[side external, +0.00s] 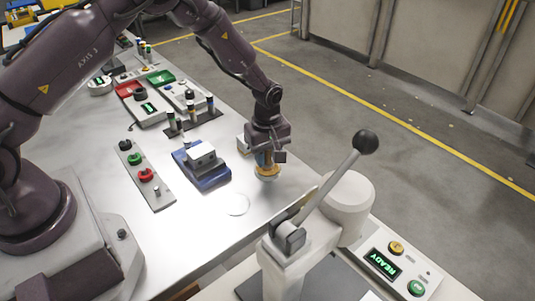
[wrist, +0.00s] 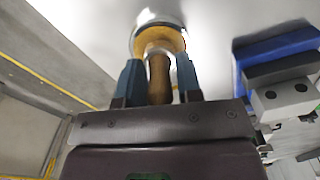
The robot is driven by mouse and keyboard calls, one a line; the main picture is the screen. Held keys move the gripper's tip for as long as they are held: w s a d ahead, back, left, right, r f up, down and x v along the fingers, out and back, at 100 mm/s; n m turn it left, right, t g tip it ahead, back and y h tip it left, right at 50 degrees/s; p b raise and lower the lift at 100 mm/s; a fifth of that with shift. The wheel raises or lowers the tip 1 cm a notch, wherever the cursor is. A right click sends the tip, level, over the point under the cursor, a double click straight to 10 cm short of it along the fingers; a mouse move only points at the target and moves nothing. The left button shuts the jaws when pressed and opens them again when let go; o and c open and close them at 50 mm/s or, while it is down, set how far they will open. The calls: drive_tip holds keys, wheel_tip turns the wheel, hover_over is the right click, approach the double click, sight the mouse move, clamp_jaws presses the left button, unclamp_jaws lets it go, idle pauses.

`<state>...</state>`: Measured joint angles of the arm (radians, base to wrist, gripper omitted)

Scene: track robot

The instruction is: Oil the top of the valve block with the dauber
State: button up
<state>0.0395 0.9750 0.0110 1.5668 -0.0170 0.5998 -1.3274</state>
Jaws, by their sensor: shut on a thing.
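The dauber (wrist: 159,76) has a wooden handle and a round, tan-collared head with a pale pad. My gripper (wrist: 159,84) is shut on its handle, with one blue fingertip on each side. In the side view, the gripper (side external: 265,155) points down and the dauber head (side external: 267,171) is below it, low over the table. I cannot tell whether the pad touches the table. The valve block (side external: 202,157) is a grey block in a blue holder (side external: 207,182), left of the dauber. In the wrist view, the block (wrist: 290,98) shows at the right, apart from the gripper.
A white circle (side external: 238,204) marks the table in front of the holder. A lever press (side external: 290,235) with a raised, black-knobbed handle stands in front. A button strip (side external: 146,174) lies left.

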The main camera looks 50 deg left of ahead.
idle(0.6)
drive_tip(key=shift+r, duration=3.45)
